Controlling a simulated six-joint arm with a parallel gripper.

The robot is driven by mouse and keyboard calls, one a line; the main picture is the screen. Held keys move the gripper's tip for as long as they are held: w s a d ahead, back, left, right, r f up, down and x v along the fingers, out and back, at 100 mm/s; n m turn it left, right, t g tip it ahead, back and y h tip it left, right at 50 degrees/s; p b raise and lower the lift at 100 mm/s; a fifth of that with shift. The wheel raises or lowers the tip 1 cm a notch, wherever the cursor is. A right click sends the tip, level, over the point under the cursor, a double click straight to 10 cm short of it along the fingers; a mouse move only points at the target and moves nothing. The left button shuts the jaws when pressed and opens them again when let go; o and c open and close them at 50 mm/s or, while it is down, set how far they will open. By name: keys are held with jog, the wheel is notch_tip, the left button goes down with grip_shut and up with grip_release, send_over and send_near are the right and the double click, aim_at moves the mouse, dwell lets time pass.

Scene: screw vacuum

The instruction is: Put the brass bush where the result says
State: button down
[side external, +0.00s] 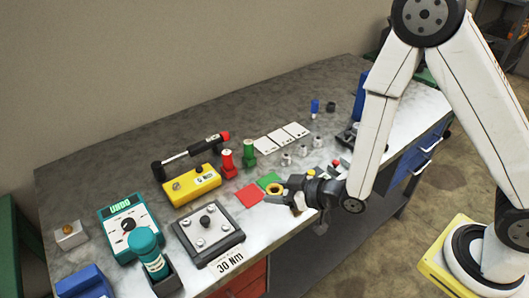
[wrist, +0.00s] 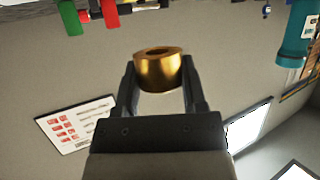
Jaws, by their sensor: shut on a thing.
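The brass bush (side external: 274,189) is a short gold ring, held between the fingertips of my gripper (side external: 283,193). In the wrist view the brass bush (wrist: 158,74) fills the gap between the two dark fingers of my gripper (wrist: 158,80), its hole showing. The gripper points left, near the table's front edge. The bush appears at the near edge of a green square (side external: 268,180) and right of a red square (side external: 249,193). Its height above the table is unclear. A teal tester (side external: 128,228) at the left has a lit screen (side external: 121,204) that reads "UNDO".
A plate with screws (side external: 208,233) stands front centre, marked "30 Nm". Left of it is a teal tool (side external: 149,252) in a black holder. A yellow box (side external: 191,186), a red bottle (side external: 227,164) and a green bottle (side external: 248,153) stand behind. White cards (side external: 281,138) lie further back.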

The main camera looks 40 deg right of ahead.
jog(key=shift+d, duration=0.1)
dwell(0.4)
jog(key=shift+w+d+r, duration=0.2)
jog(key=w+d+r+m+t+h, duration=0.1)
jog(key=w+d+r+m+h, duration=0.2)
jog(key=d, duration=0.4)
jog(key=w+d+r+m+t+h, duration=0.1)
jog(key=w+d+r+m+h, duration=0.15)
jog(key=d+r, duration=0.35)
jog(key=s+a+f+n+y, duration=0.1)
jog(key=a+f, duration=0.2)
jog(key=a, duration=0.1)
jog(key=s+a+f+n+g+y, duration=0.1)
jog(key=s+a+f+n+y, duration=0.1)
jog(key=a+f, duration=0.1)
jog(key=s+a+f+n+g+y, duration=0.1)
jog(key=s+a+f+n+y, duration=0.1)
jog(key=a, duration=0.4)
jog(key=shift+s+f, duration=0.25)
jog(key=shift+f, duration=0.25)
jog(key=shift+s+a+f+n+y, duration=0.2)
jog(key=shift+a+n+y, duration=0.05)
jog(key=shift+a+y, duration=0.1)
jog(key=shift+f, duration=0.15)
jog(key=shift+f, duration=2.75)
jog(key=shift+f, duration=0.1)
